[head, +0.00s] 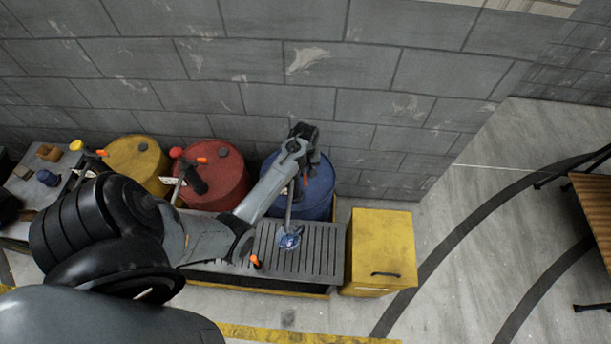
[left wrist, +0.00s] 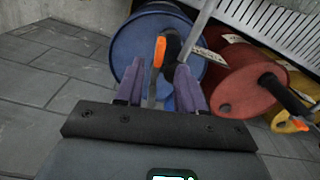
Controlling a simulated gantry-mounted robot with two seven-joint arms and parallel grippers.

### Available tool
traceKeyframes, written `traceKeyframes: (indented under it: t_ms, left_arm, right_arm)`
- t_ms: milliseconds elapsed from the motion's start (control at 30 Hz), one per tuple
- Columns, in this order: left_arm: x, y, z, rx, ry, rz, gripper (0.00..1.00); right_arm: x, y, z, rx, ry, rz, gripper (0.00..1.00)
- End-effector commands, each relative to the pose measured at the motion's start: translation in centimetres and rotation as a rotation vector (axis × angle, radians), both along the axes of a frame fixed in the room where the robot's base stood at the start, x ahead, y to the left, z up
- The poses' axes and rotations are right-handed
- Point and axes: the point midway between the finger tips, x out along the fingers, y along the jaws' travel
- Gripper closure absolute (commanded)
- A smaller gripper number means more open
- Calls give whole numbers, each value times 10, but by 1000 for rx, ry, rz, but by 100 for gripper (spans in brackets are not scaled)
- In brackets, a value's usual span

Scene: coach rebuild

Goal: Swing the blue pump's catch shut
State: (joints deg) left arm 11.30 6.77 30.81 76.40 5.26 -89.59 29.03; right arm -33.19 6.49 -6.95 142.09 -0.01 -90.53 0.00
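The blue drum (head: 322,192) stands against the wall, right of the red one, and its pump is largely hidden by my left arm in the head view. The pump's orange catch (head: 305,180) shows just beside the arm. In the left wrist view the orange catch (left wrist: 158,52) stands up beside the black pump body (left wrist: 173,44), in front of the blue drum (left wrist: 128,52). My left gripper (left wrist: 158,70) is open, its two purple fingers on either side of the catch's lower part. Whether a finger touches the catch cannot be told. My right gripper is not in view.
The red drum (head: 222,180) and yellow drum (head: 135,160) carry similar pumps to the left. A slatted grate (head: 318,262) lies in front, with a small blue item (head: 289,242) on it. A yellow box (head: 382,240) stands at the right.

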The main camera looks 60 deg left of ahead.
Motion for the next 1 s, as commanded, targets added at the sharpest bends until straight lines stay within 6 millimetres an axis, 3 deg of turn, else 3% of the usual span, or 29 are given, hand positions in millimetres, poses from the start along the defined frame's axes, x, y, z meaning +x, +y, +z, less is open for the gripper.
traceKeyframes:
  t_ms: [300,767,1000]
  left_arm:
    - [0,0,-42,0,1,-1,62]
    - [0,0,-52,2,-1,-1,62]
    - [0,0,-52,1,1,-1,95]
  right_arm:
    - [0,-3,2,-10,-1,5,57]
    - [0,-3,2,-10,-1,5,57]
    - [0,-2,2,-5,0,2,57]
